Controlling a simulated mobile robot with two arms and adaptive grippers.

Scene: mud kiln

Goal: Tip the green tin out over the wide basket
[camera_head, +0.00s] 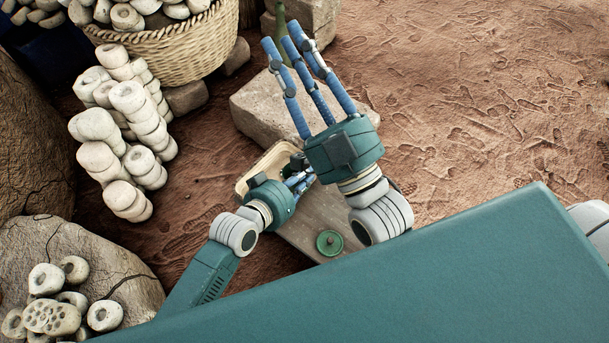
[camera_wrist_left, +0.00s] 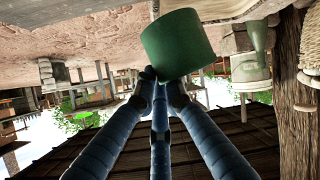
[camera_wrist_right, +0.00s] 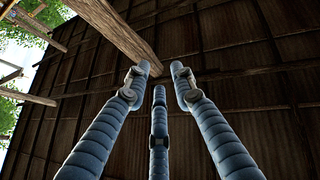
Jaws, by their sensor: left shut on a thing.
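In the left wrist view, the plain green tin (camera_wrist_left: 178,45) is at the fingertips of my left gripper (camera_wrist_left: 163,80), which is shut on it. In the head view, my left gripper (camera_head: 302,180) is low over the plank, its fingers partly hidden by its own hand, and I cannot make out the tin there. A shallow basket with a pale rim (camera_head: 246,180) lies right beside and partly behind this gripper. My right gripper (camera_head: 288,42) is raised, its fingers spread open and empty; the right wrist view (camera_wrist_right: 158,80) shows nothing between them.
A small round green lid or dish (camera_head: 329,243) lies on the plank (camera_head: 310,222). A stone block (camera_head: 255,105) stands behind. A big wicker basket (camera_head: 185,50) of pale pieces and stacked pale rings (camera_head: 125,130) are at left. The sandy ground (camera_head: 470,100) at right is clear.

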